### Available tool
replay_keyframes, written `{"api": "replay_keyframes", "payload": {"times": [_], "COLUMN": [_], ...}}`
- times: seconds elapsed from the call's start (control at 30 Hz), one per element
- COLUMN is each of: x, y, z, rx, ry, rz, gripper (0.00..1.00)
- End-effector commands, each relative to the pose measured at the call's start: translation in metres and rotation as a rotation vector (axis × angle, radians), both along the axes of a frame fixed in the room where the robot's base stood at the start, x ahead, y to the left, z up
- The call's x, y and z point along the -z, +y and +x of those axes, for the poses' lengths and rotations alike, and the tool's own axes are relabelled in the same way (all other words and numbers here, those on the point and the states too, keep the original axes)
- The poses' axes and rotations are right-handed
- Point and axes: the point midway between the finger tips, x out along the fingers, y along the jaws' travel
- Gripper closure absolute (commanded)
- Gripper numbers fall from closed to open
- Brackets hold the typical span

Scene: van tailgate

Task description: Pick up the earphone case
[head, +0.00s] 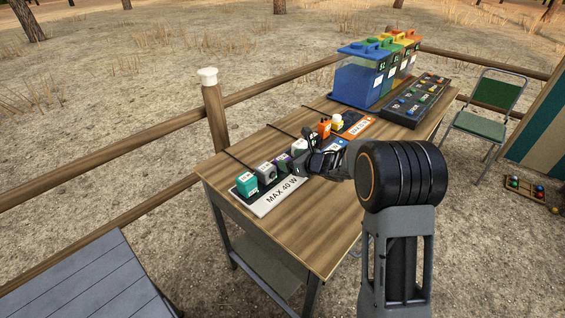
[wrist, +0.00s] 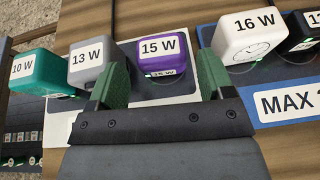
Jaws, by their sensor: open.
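A row of small labelled blocks stands on the table. None carries a readable earphone-case name, so I cannot tell which is the case. In the wrist view a purple block marked 15 W (wrist: 150,62) lies between the green fingers of my gripper (wrist: 163,76). The fingers are open and hold nothing. A grey block marked 13 W (wrist: 88,76) and a teal block marked 10 W (wrist: 34,82) are to its left. A white block marked 16 W with a clock drawing (wrist: 232,46) is to its right. In the head view my gripper (head: 312,163) hides part of the row.
A white board marked MAX 40 W (head: 262,209) lies in front of the left blocks. An orange block (head: 324,127) stands farther right. Colour-lidded bins (head: 352,80) and a dark button panel (head: 398,117) are at the table's far end. The table's front (head: 318,235) is clear.

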Motion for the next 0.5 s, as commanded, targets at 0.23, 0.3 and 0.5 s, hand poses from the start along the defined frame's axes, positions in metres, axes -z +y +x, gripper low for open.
{"api": "replay_keyframes", "payload": {"times": [0.23,0.3,0.5], "x": [0.014,0.016,0.019], "y": [0.022,0.026,0.030], "z": [0.022,0.026,0.031], "rx": [-0.002,-0.002,0.000], "ry": [0.001,0.000,0.000], "rz": [-0.001,0.000,0.000], "gripper": [0.26,0.26,0.26]}}
